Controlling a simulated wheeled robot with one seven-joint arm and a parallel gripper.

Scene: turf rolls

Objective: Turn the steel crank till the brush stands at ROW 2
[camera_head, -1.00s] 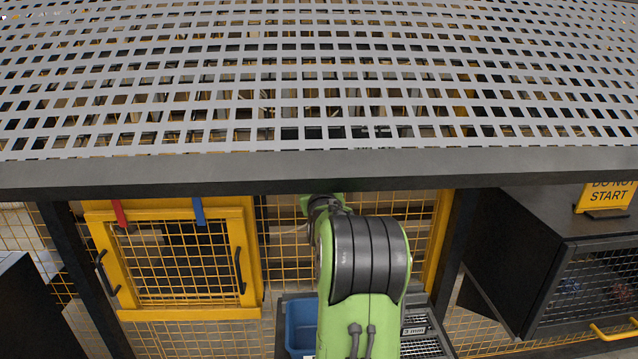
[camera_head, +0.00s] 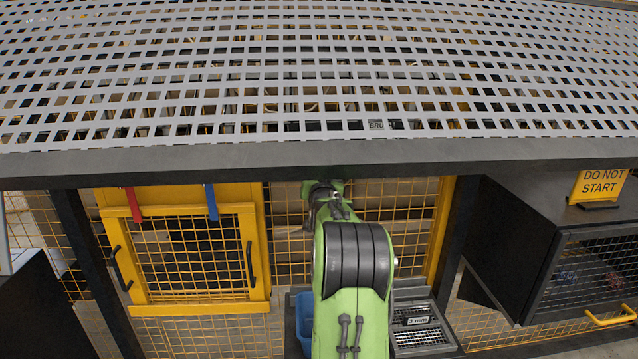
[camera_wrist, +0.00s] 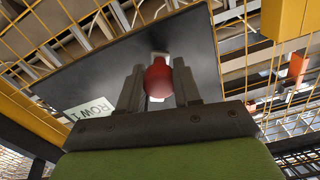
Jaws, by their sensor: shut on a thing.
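In the wrist view my gripper (camera_wrist: 159,98) is shut on a red knob (camera_wrist: 158,78), with one finger on each side of it. A pale metal piece shows just behind the knob; I cannot tell how much of the steel crank it is. Behind the knob is a dark flat plate (camera_wrist: 105,75) with a white label reading ROW 1 (camera_wrist: 88,117). In the head view the shelf edge and my arm hide the gripper, knob and crank. A partly readable label starting BRU (camera_head: 376,125) shows through the grating. I cannot make out the brush itself.
A perforated metal shelf (camera_head: 300,160) spans the view above my arm.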

